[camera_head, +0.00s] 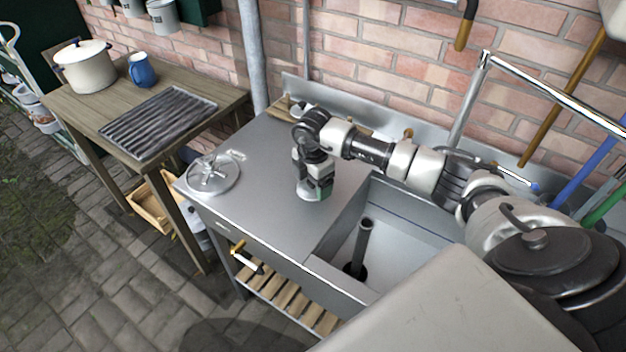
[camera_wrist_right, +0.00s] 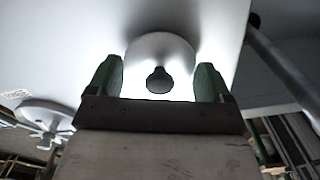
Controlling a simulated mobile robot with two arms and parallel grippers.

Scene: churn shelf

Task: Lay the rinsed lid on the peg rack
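The lid is a small round pale metal disc with a dark knob in the right wrist view (camera_wrist_right: 160,58). In the head view its rim (camera_head: 309,194) shows below my right gripper (camera_head: 316,188), on the steel counter left of the sink. In the wrist view my right gripper's green fingertips (camera_wrist_right: 159,82) stand apart on either side of the lid, with the knob between them. A wooden strip (camera_head: 281,108) lies along the counter's back, partly hidden by my right arm; I cannot tell if it is the peg rack. My left gripper is not in view.
A round metal disc with spokes (camera_head: 212,176) lies on the counter's left end. The sink basin (camera_head: 400,235) with an upright dark pipe (camera_head: 361,245) is to the right. A wooden table (camera_head: 105,108) holds a ridged tray (camera_head: 160,120), a pot (camera_head: 86,70) and a blue mug (camera_head: 142,70).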

